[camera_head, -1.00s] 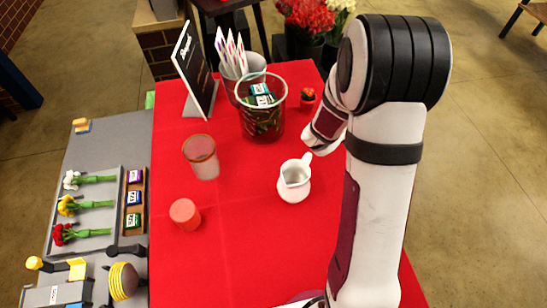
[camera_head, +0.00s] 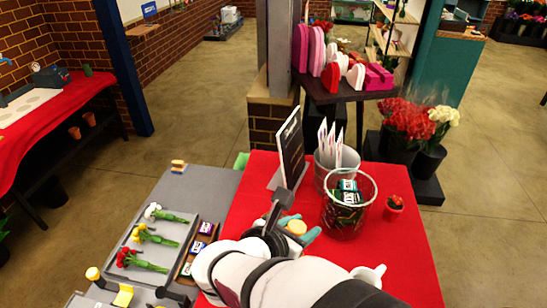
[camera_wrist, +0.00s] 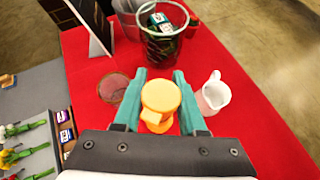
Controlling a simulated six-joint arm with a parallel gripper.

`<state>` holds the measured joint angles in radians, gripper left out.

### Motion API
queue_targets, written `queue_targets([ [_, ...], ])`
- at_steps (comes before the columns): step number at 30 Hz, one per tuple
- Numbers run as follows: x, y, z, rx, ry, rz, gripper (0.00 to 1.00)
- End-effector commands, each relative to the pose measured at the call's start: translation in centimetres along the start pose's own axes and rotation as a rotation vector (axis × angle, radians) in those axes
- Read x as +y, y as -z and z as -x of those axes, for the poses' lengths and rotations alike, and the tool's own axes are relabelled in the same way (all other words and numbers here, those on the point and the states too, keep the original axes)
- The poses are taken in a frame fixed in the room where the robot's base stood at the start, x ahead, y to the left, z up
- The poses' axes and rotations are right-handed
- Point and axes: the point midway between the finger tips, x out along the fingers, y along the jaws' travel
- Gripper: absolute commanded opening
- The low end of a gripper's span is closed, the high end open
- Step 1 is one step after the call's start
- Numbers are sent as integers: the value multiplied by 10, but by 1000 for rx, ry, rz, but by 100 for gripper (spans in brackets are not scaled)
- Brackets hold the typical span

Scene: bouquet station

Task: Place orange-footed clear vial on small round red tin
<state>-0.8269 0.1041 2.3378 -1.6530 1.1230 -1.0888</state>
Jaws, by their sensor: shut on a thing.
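My gripper (camera_wrist: 160,103) has its two teal fingers closed on the orange-footed vial (camera_wrist: 160,96), which shows as rounded orange-yellow ends between them. Its clear part is hard to make out. In the head view my gripper (camera_head: 297,228) is over the red table, with the vial's orange end (camera_head: 297,227) between the fingers.
Beyond are a glass bin (camera_head: 347,214), a dark sign (camera_head: 290,150), a holder of striped sticks (camera_head: 337,160) and a small red-flowered pot (camera_head: 394,207). A grey flower tray (camera_head: 160,243) lies left.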

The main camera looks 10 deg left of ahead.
Motion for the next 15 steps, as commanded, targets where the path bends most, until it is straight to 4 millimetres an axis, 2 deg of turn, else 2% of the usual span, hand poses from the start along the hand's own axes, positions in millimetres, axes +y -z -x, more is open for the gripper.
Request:
queue_targets([
  [2,5,6,2,17,-54,36,0],
  [4,18,20,3,25,-71,52,0],
  [9,61,65,7,24,-71,53,0],
  [12,81,86,9,23,-69,49,0],
  [15,93,97,10,22,-69,45,0],
])
